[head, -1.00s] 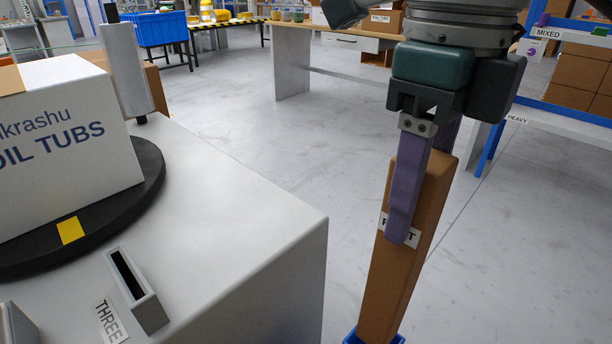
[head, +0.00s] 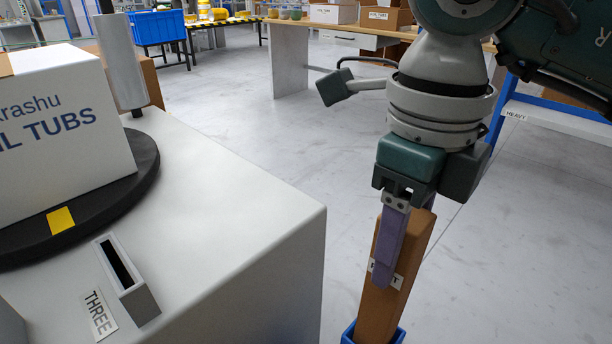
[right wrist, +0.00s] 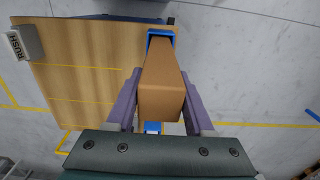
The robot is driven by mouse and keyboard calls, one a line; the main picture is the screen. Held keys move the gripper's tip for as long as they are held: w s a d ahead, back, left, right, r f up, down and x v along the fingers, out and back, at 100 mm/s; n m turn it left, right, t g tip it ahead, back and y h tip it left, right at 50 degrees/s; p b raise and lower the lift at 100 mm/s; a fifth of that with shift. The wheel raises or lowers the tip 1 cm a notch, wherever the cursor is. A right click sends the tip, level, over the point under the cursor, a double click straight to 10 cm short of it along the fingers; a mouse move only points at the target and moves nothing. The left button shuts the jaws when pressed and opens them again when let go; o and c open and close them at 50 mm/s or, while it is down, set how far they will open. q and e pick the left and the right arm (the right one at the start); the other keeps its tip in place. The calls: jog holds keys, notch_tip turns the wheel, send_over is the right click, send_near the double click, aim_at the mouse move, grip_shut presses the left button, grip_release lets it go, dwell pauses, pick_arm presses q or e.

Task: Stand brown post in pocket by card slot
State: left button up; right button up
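The brown post (head: 408,248) is a tall square bar with a white label, leaning slightly in the head view. My right gripper (head: 388,280) points down and is shut on it, with a purple finger on each side, as the right wrist view (right wrist: 160,105) shows. The post's lower end is inside a blue pocket (head: 398,336) at the bottom edge of the head view. The pocket's blue also shows beyond the post in the right wrist view (right wrist: 160,32). The post's foot is hidden. A grey slotted block (head: 146,300) with a dark slot stands on the white cabinet. My left gripper is out of view.
The white cabinet (head: 230,210) fills the left, bearing a black turntable (head: 100,215) with a white box (head: 60,140) and a label THREE (head: 98,315). In the right wrist view, a wooden surface (right wrist: 85,85) and a RUSH block (right wrist: 27,42) lie left. Grey floor lies behind.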

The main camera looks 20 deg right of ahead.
jog(key=o, duration=0.4)
jog(key=shift+c, duration=0.2)
notch_tip(320, 180, up, 11)
jog(key=p, duration=0.3)
jog(key=shift+r, duration=0.7)
